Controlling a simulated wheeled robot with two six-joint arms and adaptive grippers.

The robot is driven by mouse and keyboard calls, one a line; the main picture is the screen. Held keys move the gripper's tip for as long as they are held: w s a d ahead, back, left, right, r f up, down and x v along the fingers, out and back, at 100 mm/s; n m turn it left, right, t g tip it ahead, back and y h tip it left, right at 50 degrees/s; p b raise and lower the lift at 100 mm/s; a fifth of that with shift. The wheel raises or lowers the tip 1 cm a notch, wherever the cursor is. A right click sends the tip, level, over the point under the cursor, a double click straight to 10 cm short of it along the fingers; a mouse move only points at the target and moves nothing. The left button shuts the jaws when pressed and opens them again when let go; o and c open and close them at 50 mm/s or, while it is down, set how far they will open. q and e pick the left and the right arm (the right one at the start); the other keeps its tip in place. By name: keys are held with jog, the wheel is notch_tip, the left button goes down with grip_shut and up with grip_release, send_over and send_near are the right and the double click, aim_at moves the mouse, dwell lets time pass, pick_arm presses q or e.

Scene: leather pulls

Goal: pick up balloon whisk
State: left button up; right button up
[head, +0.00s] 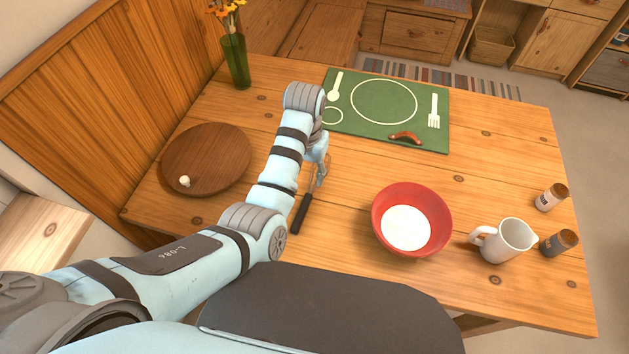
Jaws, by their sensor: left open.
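The balloon whisk (301,212) lies on the wooden table, left of the red bowl. Its dark handle points toward me and its thin wire end runs away from me, partly hidden by my left arm and gripper. My left gripper (322,176) is open, reaching down from above at the wire part of the whisk. I cannot tell whether its fingers touch the whisk or stand around it. My right gripper is not in view.
A red bowl (439,204) with white contents stands right of the whisk. Beyond it are a white jug (505,241) and two shakers. A round wooden board (207,150) bears a small white item. A green vase (235,62) stands far left.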

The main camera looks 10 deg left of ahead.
aim_at(306, 201)
pick_arm(q)
jog(key=f+b, duration=0.1)
jog(key=f, duration=0.3)
jog(key=f+b, duration=0.1)
jog(key=f, duration=0.3)
jog(key=f+b, duration=0.1)
jog(key=f, duration=0.3)
jog(key=shift+s+a+f, duration=0.25)
jog(key=shift+s, duration=0.05)
jog(key=shift+c, duration=0.2)
jog(key=shift+r, duration=0.1)
grip_shut()
